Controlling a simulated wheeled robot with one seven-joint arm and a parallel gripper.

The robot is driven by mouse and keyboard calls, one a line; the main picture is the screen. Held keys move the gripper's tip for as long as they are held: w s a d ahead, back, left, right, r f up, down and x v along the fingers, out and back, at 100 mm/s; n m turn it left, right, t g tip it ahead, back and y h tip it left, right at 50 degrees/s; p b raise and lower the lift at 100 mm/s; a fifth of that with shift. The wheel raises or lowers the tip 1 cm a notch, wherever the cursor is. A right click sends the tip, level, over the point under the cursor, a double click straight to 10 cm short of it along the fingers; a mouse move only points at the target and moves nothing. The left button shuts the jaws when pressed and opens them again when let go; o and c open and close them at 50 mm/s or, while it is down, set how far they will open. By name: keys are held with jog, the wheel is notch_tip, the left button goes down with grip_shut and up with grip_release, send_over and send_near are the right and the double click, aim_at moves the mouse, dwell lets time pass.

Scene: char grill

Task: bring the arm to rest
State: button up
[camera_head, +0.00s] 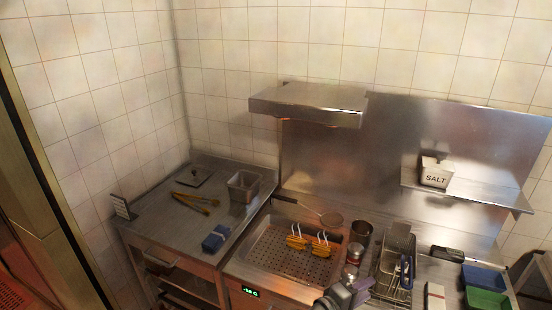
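My gripper (346,292), grey and dark, shows at the bottom edge in the head view, in front of the perforated tray. It is small and partly cut off by the frame, so I cannot tell whether its fingers are open or shut. No held object can be made out. The perforated steel tray (268,262) lies behind it and to its left, with yellow-orange items with pale curved handles (310,244) inside.
Blue (484,277) and green (487,300) bins are at right. The left counter (150,213) has tongs (194,203), a metal bin (244,186) and some bare room.

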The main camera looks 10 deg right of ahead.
jog(key=s+a+f+m+g+y+b, duration=0.1)
jog(key=s+a+f+m+g+y, duration=0.2)
jog(key=f, duration=0.4)
jog(key=s+a+f+m+g+y+b, duration=0.2)
jog(key=s+f+g+y, duration=0.3)
jog(key=f, duration=0.3)
jog(key=w+a+r+t+y+b, duration=0.1)
jog(key=a+r+t+y+b, duration=0.1)
jog(key=a+r+y, duration=0.35)
jog(key=w+a+r+t+y+b, duration=0.1)
jog(key=a+r+t+y, duration=0.1)
jog(key=r, duration=0.7)
jog(key=shift+w+a, duration=0.15)
jog(key=shift+a, duration=0.45)
jog(key=shift+f, duration=0.1)
